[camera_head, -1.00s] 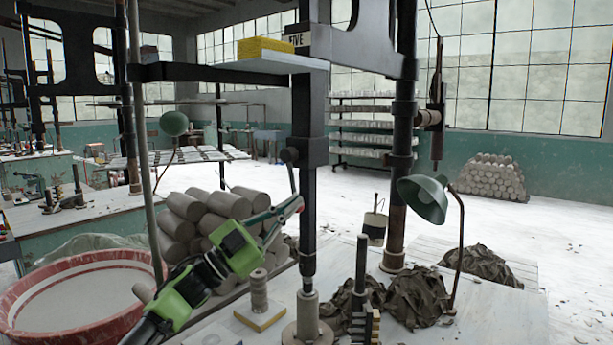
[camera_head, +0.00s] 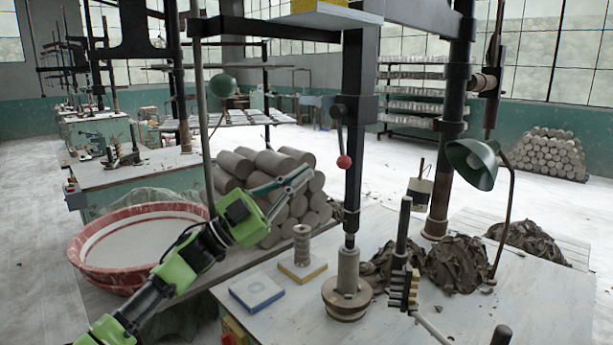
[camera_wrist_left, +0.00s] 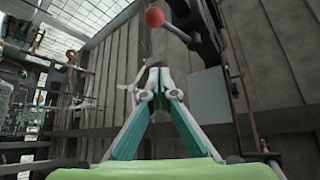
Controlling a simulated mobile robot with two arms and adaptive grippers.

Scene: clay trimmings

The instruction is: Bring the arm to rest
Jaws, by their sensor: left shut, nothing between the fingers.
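My left gripper (camera_head: 302,178) reaches in from the lower left on its green and black arm. It is held up in the air, left of the dark press column (camera_head: 358,140), and in the head view it overlaps the stack of clay cylinders (camera_head: 276,162) behind it. Its teal fingers meet at the tips and hold nothing, as the left wrist view also shows (camera_wrist_left: 160,75). A red ball-ended lever (camera_head: 344,162) on the press is close to the fingertips in the picture. My right gripper is in neither view.
On the worktable (camera_head: 480,310) are a spool-like clay piece (camera_head: 301,240) on a tile, a blue-edged tile (camera_head: 257,291), dark clay trimmings (camera_head: 458,264) and a green lamp (camera_head: 474,160). A red-rimmed basin (camera_head: 85,245) stands at the left. The table's front right is mostly clear.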

